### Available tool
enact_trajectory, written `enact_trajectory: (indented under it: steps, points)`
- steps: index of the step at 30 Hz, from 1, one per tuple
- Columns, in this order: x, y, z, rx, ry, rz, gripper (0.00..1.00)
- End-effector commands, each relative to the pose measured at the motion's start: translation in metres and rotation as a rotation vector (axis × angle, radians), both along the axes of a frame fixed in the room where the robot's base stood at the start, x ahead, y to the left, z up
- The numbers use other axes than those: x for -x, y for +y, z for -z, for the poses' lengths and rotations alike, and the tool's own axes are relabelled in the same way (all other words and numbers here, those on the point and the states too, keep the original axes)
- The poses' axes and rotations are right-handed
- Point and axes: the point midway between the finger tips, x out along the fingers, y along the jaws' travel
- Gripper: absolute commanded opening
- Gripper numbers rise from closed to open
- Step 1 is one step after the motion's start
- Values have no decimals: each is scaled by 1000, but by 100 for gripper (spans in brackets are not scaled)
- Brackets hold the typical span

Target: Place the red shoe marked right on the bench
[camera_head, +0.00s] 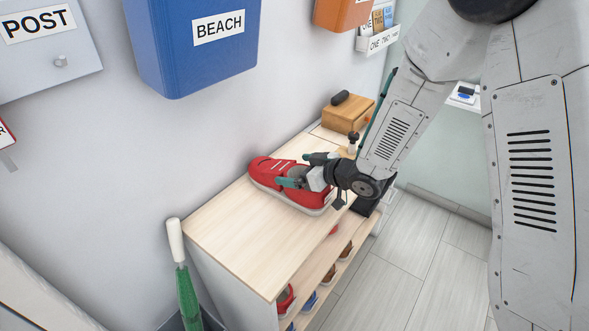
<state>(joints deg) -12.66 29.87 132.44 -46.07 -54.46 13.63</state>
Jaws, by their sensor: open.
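A red shoe (264,172) with a pale sole lies on top of the light wooden bench (235,235), toward its far half. Any marking on the shoe cannot be read from here. My gripper (294,178) is at the shoe, its teal-tipped fingers open around or just over the shoe's opening. I cannot tell whether the fingers touch it. My gripper and wrist hide part of the shoe's far right side.
Several shoes, one of them red (285,298), sit on shelves below the bench top. A wooden box (347,113) stands at the far end. A blue BEACH bin (205,45) hangs above. A green umbrella (187,295) stands at the near left. The bench's near half is clear.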

Motion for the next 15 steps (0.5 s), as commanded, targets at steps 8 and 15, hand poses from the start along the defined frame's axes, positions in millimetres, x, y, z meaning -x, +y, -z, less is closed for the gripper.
enact_trajectory:
  steps: [8, 15]
  points:
    - [34, -46, -25, -1, -2, 4, 100]
    - [55, -72, -38, 0, -1, 2, 100]
